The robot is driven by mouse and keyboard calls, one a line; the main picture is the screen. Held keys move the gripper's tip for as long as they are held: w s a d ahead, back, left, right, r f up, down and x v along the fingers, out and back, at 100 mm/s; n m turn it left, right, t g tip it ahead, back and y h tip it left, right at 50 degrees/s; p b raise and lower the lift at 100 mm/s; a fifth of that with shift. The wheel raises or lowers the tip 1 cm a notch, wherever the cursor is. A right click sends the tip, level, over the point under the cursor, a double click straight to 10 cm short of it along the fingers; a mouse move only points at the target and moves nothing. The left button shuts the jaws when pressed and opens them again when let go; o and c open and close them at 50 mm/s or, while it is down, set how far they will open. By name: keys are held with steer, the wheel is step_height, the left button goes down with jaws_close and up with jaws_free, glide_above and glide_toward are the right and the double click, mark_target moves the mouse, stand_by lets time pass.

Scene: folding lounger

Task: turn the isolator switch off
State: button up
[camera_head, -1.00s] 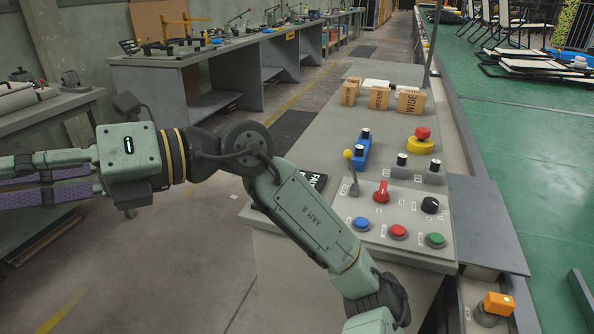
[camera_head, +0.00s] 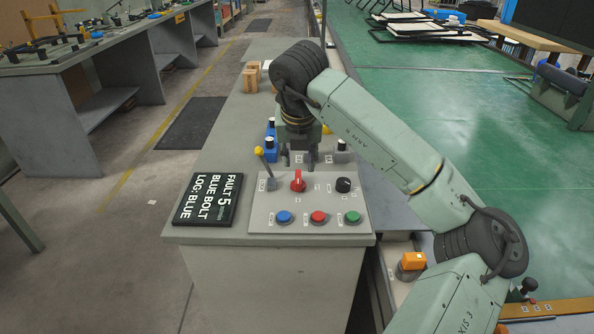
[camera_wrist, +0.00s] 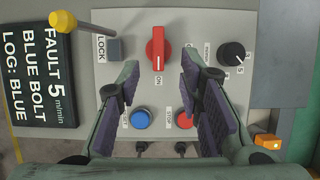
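A red rotary switch (camera_head: 298,182), which I take for the isolator, sits on a grey panel (camera_head: 262,215) on the console. In the wrist view the red switch (camera_wrist: 158,50) has its handle upright, with a white mark at its lower end by the label ON. My gripper (camera_head: 298,163) points down above the panel, just behind the switch in the head view. In the wrist view my gripper (camera_wrist: 158,78) is open and empty, its purple-padded fingers apart on either side of the switch's line. I cannot tell its exact height above the switch.
A yellow-knobbed lever (camera_head: 263,165) stands left of the switch and a black dial (camera_head: 343,185) right. Blue (camera_head: 284,217), red (camera_head: 318,217) and green (camera_head: 352,217) buttons line the front. A black sign (camera_head: 206,199) lies left. Cardboard boxes (camera_head: 251,80) stand behind.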

mark_target(298, 177)
steer(key=p+x, duration=0.1)
steer(key=x, duration=0.6)
steer(key=shift+w+a+f, duration=0.1)
steer(key=shift+f, duration=0.1)
steer(key=shift+c, duration=0.3)
jaws_close()
